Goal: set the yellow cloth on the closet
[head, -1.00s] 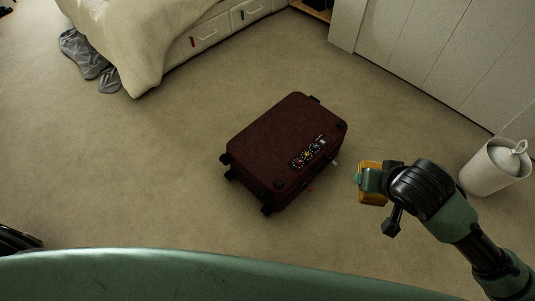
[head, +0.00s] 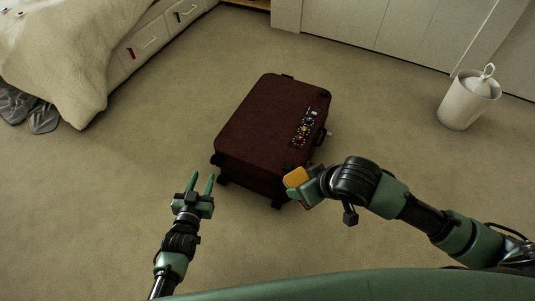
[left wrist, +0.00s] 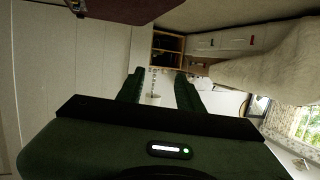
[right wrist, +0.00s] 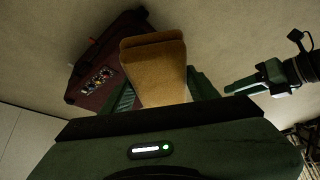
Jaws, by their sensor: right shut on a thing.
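The yellow cloth (head: 296,178) is a folded, block-like piece held in my right gripper (head: 303,191), just off the suitcase's near right corner. In the right wrist view the cloth (right wrist: 156,68) stands up between the fingers, which are shut on it. My left gripper (head: 200,180) is open and empty, left of the suitcase's near edge; its two fingers show apart in the left wrist view (left wrist: 158,88). The white panelled closet (head: 385,28) stands along the back right wall; its top is out of the head view.
A dark red suitcase (head: 262,118) lies on the carpet between my arms and the closet. A white bin (head: 466,103) stands at the right. A bed with drawers (head: 150,42) and grey slippers (head: 44,119) are at the left. Carpet between suitcase and closet is clear.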

